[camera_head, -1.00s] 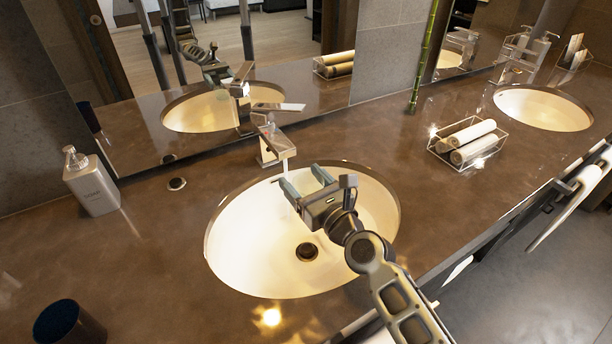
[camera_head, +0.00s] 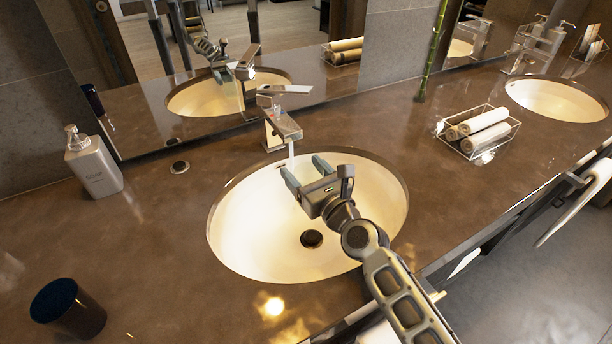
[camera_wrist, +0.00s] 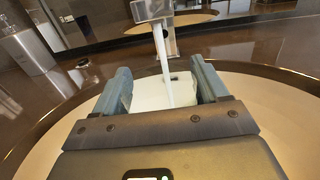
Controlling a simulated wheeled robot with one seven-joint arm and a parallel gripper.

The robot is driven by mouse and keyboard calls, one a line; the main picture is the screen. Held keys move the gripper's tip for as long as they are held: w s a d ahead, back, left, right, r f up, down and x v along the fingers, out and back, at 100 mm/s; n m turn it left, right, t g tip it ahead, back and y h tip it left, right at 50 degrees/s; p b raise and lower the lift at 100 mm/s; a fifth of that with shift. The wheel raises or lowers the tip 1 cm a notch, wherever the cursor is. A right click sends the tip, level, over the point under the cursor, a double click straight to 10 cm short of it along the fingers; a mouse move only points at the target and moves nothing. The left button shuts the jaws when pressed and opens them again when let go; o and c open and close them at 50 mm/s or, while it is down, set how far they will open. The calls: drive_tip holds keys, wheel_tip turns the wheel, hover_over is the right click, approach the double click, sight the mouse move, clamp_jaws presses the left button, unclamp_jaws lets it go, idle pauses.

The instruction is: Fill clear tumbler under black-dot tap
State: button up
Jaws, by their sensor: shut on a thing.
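My gripper (camera_head: 304,172) is over the rear part of the near basin, below the tap (camera_head: 283,124). In the wrist view its two blue-grey fingers (camera_wrist: 160,88) are shut on the clear tumbler (camera_wrist: 148,92), which looks pale and see-through between them. A thin water stream (camera_wrist: 162,62) runs from the spout down to the tumbler, seemingly into its mouth. The stream (camera_head: 291,150) also shows in the head view, where the tumbler is hard to make out. The water level cannot be told. No black dot is clear on the tap.
A grey soap dispenser (camera_head: 93,163) and a dark blue cup (camera_head: 68,309) stand left of the basin (camera_head: 235,245). A wire basket of rolled towels (camera_head: 478,130) stands to the right. A mirror (camera_head: 200,90) backs the counter.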

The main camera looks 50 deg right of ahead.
idle(0.3)
drive_tip(key=p+x, duration=0.1)
drive_tip(key=x, duration=0.7)
drive_tip(key=shift+d, duration=0.15)
idle(0.4)
drive_tip(key=shift+s, duration=0.15)
idle(2.6)
drive_tip(key=shift+v, duration=4.15)
drive_tip(key=shift+a, duration=0.2)
drive_tip(key=shift+r, duration=0.1)
drive_tip(key=shift+s+r+p, duration=0.25)
drive_tip(key=shift+r+p, duration=0.65)
drive_tip(key=shift+r, duration=0.15)
drive_tip(key=shift+s+a+r, duration=0.1)
drive_tip(key=shift+s+r, duration=0.15)
drive_tip(key=shift+r, duration=0.1)
wheel_tip(320, 180, up, 6)
drive_tip(key=s, duration=0.1)
drive_tip(key=shift+s+a, duration=0.35)
drive_tip(key=shift+a, duration=0.05)
